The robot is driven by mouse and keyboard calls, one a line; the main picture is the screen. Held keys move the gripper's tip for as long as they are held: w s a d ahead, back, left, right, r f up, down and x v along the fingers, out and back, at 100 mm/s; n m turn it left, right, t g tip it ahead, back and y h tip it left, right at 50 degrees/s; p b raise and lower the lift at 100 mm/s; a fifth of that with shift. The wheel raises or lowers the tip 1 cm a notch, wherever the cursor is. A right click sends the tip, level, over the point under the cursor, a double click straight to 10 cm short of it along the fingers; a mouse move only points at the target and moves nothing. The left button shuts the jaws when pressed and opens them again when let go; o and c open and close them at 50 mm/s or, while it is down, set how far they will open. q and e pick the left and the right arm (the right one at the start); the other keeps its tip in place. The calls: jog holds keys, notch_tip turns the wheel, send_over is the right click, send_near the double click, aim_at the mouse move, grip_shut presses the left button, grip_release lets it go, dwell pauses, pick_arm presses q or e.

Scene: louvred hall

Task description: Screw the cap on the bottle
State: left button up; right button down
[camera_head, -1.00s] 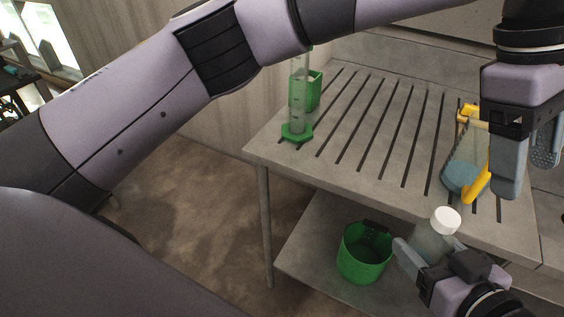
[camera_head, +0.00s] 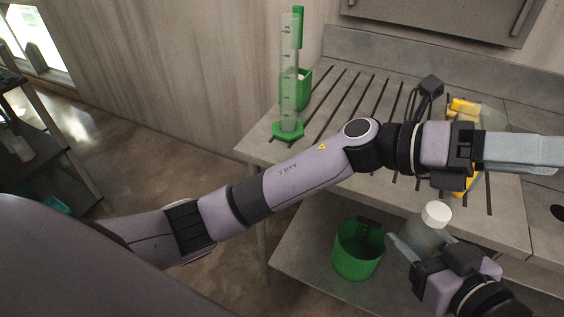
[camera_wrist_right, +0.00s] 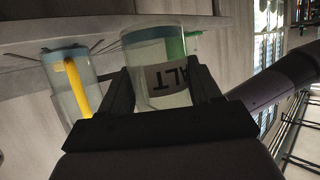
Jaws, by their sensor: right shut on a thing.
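A clear bottle (camera_head: 423,239) with a white cap (camera_head: 436,214) on its top stands nearly upright at the lower right of the head view. How tightly the cap sits cannot be seen. My right gripper (camera_head: 424,252) is shut on the bottle's body, one finger on each side. The right wrist view shows the bottle (camera_wrist_right: 152,60) between the fingers, with a label reading "ALT"; its cap is out of that view. My left gripper (camera_head: 522,153) is above the bench, up and right of the cap, apart from it. Its fingers overlap, so their gap is hidden.
A slotted grey bench (camera_head: 318,160) holds a green-based measuring cylinder (camera_head: 289,90), a green container (camera_head: 303,86) and a yellow-handled jug, partly hidden by my left arm (camera_head: 466,106). A green bucket (camera_head: 357,262) stands on the lower shelf.

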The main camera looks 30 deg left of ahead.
pick_arm(q)
jog(key=w+a+f+n+t+y, duration=0.3)
jog(key=a+f+n+t+y, duration=0.5)
jog(key=n, duration=0.9)
jog(key=w+a+f+n+t+y, duration=0.3)
jog(key=a+f+n+t+y, duration=0.2)
jog(key=a+f+n+t, duration=0.75)
jog(key=s+a+f+n+g+y, duration=0.3)
jog(key=s+a+f+n, duration=0.2)
jog(key=s+f+n, duration=0.2)
jog(key=s+a+f+n+g+y, duration=0.4)
jog(key=s+f+n, duration=0.3)
jog(key=f, duration=0.8)
jog(key=s+a, duration=0.1)
jog(key=s, duration=0.2)
jog(key=shift+s+a+f+n, duration=0.2)
jog(key=shift+s+a+n, duration=0.15)
jog(key=shift+a, duration=0.05)
